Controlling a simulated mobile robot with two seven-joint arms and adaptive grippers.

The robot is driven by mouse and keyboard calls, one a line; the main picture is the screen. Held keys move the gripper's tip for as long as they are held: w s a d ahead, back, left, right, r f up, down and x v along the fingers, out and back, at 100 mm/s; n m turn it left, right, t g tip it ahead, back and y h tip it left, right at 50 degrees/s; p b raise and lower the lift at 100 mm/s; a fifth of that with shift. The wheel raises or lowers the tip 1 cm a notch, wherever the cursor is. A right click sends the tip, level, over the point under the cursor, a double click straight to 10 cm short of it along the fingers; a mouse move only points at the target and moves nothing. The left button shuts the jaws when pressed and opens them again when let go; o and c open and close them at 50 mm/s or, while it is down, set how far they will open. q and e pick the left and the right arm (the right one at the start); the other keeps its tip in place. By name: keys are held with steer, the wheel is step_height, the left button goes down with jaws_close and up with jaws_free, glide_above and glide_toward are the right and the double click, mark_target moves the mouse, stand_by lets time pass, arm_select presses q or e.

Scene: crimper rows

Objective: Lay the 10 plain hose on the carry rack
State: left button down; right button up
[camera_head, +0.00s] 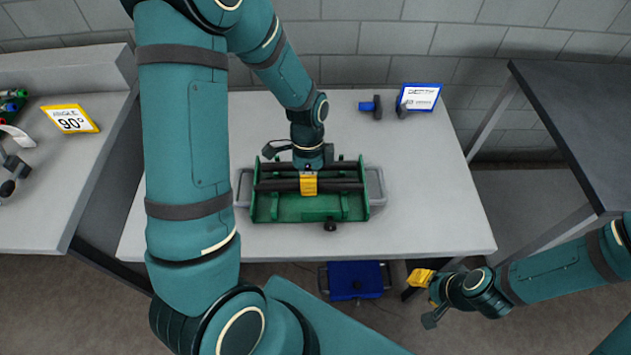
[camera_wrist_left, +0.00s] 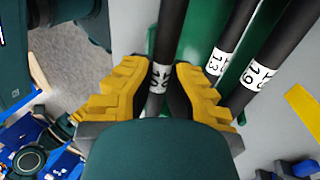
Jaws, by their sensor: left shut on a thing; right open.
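The green carry rack (camera_head: 290,208) with grey end handles stands on the middle table. Dark hoses lie lengthwise in it. My left gripper (camera_head: 309,184) is at the rack, its yellow fingers shut on a black hose (camera_wrist_left: 172,35). That hose's white label is partly hidden between the fingers and I cannot read it surely. Two more black hoses lie beside it: one labelled 13 (camera_wrist_left: 217,62) and one whose label looks like 19 or 10 (camera_wrist_left: 262,72). I cannot tell whether the held hose touches the rack. My right gripper (camera_head: 422,279) is open and empty, beyond the table's front edge.
A blue-framed sign (camera_head: 419,97) and small blue and dark tools (camera_head: 371,107) stand at the back of the table (camera_head: 440,200). A left bench holds a yellow 90° sign (camera_head: 70,119). A dark table (camera_head: 580,110) stands right. A blue box (camera_head: 356,280) is on the floor.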

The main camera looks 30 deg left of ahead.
stand_by(0.3)
arm_select(q)
steer(key=shift+f+b, duration=1.15)
steer(key=shift+f, duration=0.25)
steer(key=shift+f+b, duration=1.3)
steer(key=shift+f, duration=0.5)
steer(key=shift+f, duration=0.15)
steer(key=c, duration=1.1)
jaws_free()
steer(key=shift+o, duration=0.2)
steer(key=v, duration=1.2)
